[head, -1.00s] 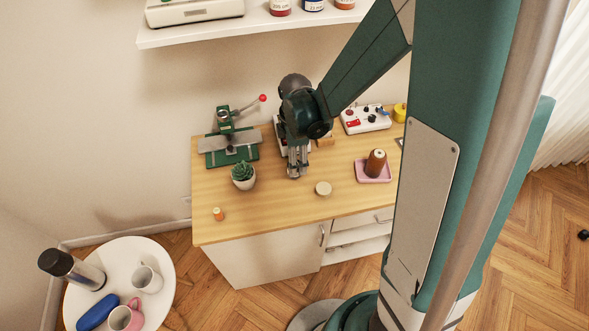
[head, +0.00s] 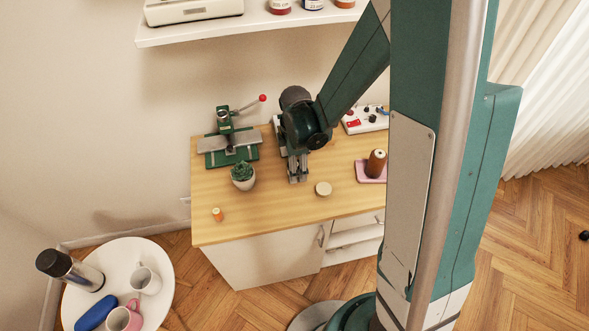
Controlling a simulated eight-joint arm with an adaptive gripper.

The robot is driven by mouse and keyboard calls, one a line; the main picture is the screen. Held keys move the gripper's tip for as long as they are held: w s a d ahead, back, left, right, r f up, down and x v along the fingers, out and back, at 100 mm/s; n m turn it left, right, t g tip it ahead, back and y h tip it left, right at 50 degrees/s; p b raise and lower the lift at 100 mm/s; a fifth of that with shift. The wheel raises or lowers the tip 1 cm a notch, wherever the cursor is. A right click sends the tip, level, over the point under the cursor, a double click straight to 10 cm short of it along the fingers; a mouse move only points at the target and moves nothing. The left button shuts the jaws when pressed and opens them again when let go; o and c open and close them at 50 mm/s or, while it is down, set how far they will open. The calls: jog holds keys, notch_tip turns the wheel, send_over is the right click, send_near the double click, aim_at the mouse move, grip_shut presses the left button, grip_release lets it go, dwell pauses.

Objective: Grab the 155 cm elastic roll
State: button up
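My gripper (head: 298,177) points down over the middle of the wooden worktop, and it is too small to tell whether its fingers are open or shut. A small round cream disc (head: 323,188) lies on the worktop just right of my gripper, apart from it. Several labelled cylinders stand on the wall shelf, among them a red-brown one (head: 280,6) and a dark blue one (head: 314,5). Their labels are cut off or too small to read. I cannot tell which item is the 155 cm elastic roll. My arm hides part of the worktop behind the gripper.
On the worktop (head: 262,209) are a green press (head: 229,145), a potted succulent (head: 243,177) left of my gripper, a small orange spool (head: 217,214), a brown thread cone (head: 376,163) on a pink tray (head: 363,177) and a white control box (head: 366,120). The front middle is clear.

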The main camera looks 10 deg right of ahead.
jog(key=c, duration=1)
jog(key=shift+o, duration=0.2)
jog(key=shift+r, duration=0.15)
jog(key=shift+r+p, duration=0.8)
jog(key=shift+r, duration=4.05)
